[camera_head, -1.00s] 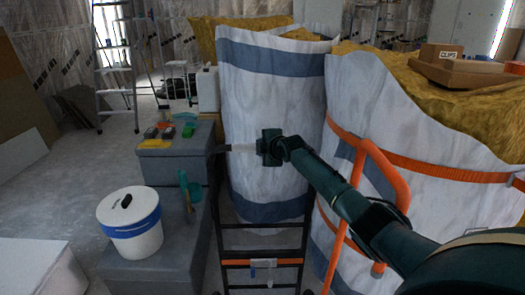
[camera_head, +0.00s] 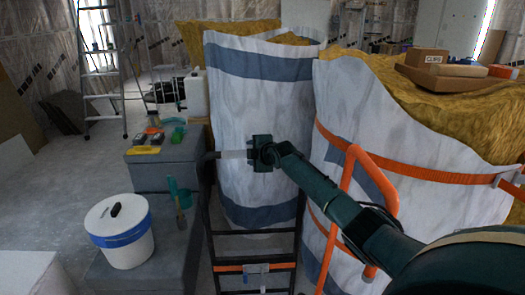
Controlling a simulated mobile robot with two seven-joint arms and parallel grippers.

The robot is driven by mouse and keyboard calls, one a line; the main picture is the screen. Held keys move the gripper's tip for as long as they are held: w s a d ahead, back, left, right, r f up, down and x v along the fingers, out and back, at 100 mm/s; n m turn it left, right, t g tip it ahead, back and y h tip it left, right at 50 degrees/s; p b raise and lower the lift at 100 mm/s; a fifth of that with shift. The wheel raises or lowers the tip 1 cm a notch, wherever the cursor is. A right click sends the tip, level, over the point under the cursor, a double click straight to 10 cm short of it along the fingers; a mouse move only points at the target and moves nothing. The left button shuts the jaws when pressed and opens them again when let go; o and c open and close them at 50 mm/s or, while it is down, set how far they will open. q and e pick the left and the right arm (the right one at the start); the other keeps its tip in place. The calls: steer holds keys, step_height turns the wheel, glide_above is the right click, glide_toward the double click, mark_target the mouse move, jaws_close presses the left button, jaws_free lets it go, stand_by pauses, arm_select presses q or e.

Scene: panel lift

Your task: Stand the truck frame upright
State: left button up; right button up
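The truck frame (camera_head: 206,215) is a black ladder-like frame in the middle of the head view. It has two long rails, cross bars and an orange band (camera_head: 228,268) low down. Its top bar carries a pale grey sleeve (camera_head: 233,155). My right gripper (camera_head: 261,153) is at this top bar beside the sleeve and looks shut on it. My arm hides the upper right rail. The frame's lower end is cut off by the picture edge, so its exact tilt cannot be told. My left gripper is not in view.
Tall wrapped insulation rolls (camera_head: 255,110) stand close behind the frame. An orange tube rail (camera_head: 345,205) stands at its right. Grey boxes (camera_head: 165,165) and a white bucket (camera_head: 122,245) are close at left. A stepladder (camera_head: 97,70) stands farther back; floor is open at far left.

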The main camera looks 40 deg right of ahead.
arm_select(q)
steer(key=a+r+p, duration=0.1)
steer(key=p, duration=0.4)
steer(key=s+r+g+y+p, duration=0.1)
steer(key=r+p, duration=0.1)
steer(key=p, duration=0.3)
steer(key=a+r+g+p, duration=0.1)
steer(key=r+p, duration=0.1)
steer(key=p, duration=0.3)
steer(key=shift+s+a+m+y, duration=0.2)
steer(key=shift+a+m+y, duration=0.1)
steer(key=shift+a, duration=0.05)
arm_select(e)
steer(key=v, duration=1.3)
steer(key=shift+r, duration=0.15)
steer(key=shift+w, duration=0.1)
